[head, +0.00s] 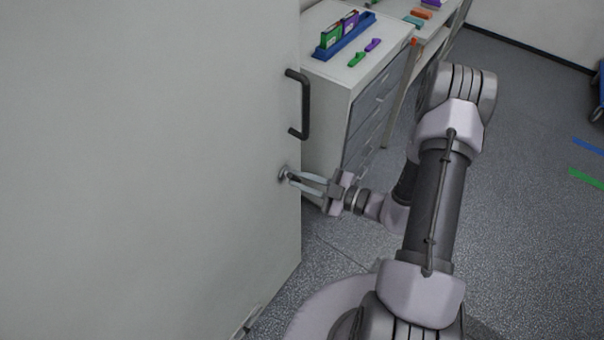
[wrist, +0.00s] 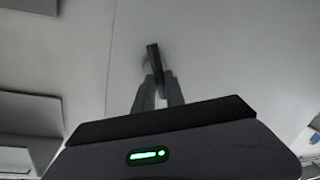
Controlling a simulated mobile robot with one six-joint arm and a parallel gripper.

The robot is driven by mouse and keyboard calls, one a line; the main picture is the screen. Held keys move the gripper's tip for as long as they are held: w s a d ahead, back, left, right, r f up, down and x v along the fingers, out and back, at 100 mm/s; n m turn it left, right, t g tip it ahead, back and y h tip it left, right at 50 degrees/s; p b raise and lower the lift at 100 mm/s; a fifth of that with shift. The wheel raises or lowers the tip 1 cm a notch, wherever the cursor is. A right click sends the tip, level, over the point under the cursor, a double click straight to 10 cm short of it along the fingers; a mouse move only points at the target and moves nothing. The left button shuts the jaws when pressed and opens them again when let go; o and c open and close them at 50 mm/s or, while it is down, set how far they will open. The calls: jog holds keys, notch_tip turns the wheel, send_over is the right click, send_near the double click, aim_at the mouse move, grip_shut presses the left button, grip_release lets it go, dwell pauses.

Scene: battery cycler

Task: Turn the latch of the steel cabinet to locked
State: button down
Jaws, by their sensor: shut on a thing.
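The steel cabinet (head: 150,150) fills the left of the head view as a large pale door face. Its latch (head: 284,174) is a small round fitting near the door's right edge, below the dark door handle (head: 304,104). In the wrist view the latch (wrist: 153,58) shows as a dark bar standing tilted slightly from upright. My gripper (head: 292,179) reaches the latch from the right, and its fingers are shut on it. In the wrist view the fingertips (wrist: 160,84) sit on either side of the bar's lower part. The fingers partly hide the latch in the head view.
A white drawer unit (head: 334,75) stands behind the cabinet's right edge, bearing a blue rack (head: 345,37) and small green and purple pieces. Open grey floor (head: 530,200) lies to the right. A blue wheeled thing (head: 598,95) shows at the far right edge.

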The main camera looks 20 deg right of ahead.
jog(key=n+h, duration=0.1)
jog(key=n, duration=0.2)
jog(key=n+h, duration=0.1)
jog(key=n, duration=0.3)
jog(key=n+t+h, duration=0.1)
jog(key=n, duration=0.2)
jog(key=shift+s+a+f, duration=0.3)
jog(key=shift+a+f, duration=0.05)
jog(key=shift+a, duration=0.05)
jog(key=shift+n, duration=0.3)
jog(key=c, duration=1.4)
grip_release()
jog(key=p+v, duration=0.2)
jog(key=v, duration=1.5)
jog(key=shift+p, duration=0.3)
